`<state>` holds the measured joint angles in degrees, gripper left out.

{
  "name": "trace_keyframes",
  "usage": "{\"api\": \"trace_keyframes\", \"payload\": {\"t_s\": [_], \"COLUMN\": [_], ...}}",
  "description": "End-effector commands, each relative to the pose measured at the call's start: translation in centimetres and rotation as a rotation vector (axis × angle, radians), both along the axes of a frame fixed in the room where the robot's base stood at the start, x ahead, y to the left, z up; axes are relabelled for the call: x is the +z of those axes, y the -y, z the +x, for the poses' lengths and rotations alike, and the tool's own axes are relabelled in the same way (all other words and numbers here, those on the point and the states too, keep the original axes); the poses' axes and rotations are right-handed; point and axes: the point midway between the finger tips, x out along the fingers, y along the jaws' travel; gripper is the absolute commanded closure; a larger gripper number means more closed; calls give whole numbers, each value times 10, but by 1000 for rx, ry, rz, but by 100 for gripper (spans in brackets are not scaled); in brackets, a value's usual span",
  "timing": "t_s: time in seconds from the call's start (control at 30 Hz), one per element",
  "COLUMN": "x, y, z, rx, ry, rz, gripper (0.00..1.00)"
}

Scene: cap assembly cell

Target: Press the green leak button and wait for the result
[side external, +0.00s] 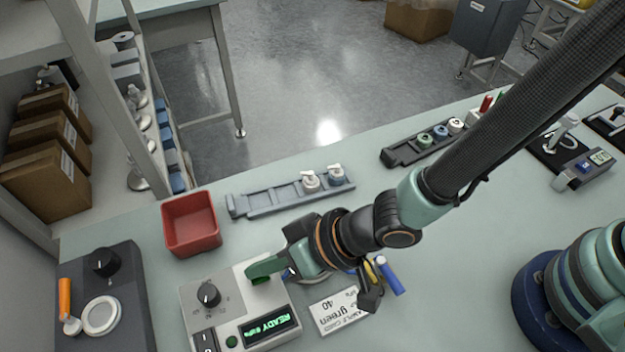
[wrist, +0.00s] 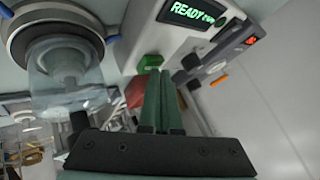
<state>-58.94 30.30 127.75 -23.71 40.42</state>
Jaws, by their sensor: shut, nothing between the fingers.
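The leak tester (side external: 226,311) is a light box with a black knob and a display (side external: 271,327) reading READY in green; the display also shows in the wrist view (wrist: 192,13). The green button (wrist: 150,62) is on the tester's face in the wrist view. In the side view it is mostly hidden by my fingers. My gripper (side external: 252,271) is shut and empty, with its green fingers over the tester. In the wrist view the fingertips (wrist: 161,73) are right beside the button; I cannot tell whether they touch it.
A clear cup with a round ring (wrist: 55,45) stands close beside my fingers in the wrist view. A red bin (side external: 190,223) and a grey rail (side external: 270,200) with white-topped parts are behind the tester. A dark device (side external: 105,300) is to its left. A card (side external: 338,311) lies to its right.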

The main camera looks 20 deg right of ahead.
Motion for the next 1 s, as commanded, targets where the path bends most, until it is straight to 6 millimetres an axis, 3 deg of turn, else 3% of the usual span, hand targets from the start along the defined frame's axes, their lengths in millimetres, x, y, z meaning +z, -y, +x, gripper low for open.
{"api": "trace_keyframes", "payload": {"t_s": [0.57,1.0], "x": [-4,13], "y": [0,1], "z": [0,0], "rx": [0,0], "ry": [-1,-1], "rz": [-2,-1], "gripper": [100,100]}}
